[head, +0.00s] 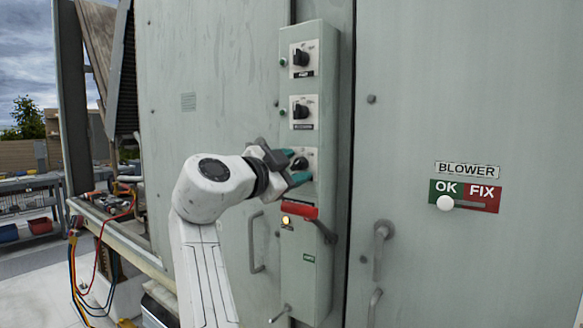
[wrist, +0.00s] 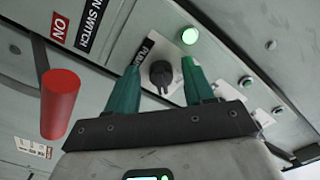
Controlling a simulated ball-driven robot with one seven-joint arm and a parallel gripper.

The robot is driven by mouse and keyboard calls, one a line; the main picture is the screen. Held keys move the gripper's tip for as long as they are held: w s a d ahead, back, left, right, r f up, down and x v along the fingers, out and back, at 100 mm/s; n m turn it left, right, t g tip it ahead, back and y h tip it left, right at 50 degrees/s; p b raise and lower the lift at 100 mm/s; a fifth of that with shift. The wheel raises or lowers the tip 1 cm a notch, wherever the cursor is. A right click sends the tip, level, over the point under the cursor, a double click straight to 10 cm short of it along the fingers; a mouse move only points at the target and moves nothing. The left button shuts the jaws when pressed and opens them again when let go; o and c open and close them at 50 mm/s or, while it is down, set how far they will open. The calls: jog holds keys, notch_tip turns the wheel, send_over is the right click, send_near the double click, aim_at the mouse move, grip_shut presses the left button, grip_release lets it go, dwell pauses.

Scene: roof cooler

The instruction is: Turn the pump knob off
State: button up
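The pump knob (wrist: 161,76) is a dark rotary knob on a pale plate lettered "PUMP", partly covered, in the wrist view. In the head view it is the lowest of three knobs (head: 302,163) on the narrow grey control box (head: 318,240). My gripper (wrist: 159,68) has two teal fingers, spread open, one on each side of the knob. Gaps show between the knob and both fingers in the wrist view. Whether the fingertips reach past the knob's face cannot be told. In the head view my gripper (head: 293,166) is at the box front.
A red switch handle (head: 299,210) sticks out just below; it is close beside my gripper in the wrist view (wrist: 60,103). A green lamp (wrist: 190,36) is lit near the knob. Two other knobs (head: 301,56) (head: 301,110) sit above. Door handles (head: 381,245) flank the box.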

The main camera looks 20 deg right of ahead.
grip_shut()
dwell(0.4)
jog(key=n, duration=0.3)
jog(key=shift+d+n, duration=0.1)
jog(key=shift+n, duration=0.3)
jog(key=shift+s+f+n+p, duration=0.15)
jog(key=shift+n+p, duration=0.35)
jog(key=shift+n, duration=1.7)
jog(key=shift+o, duration=0.3)
grip_release()
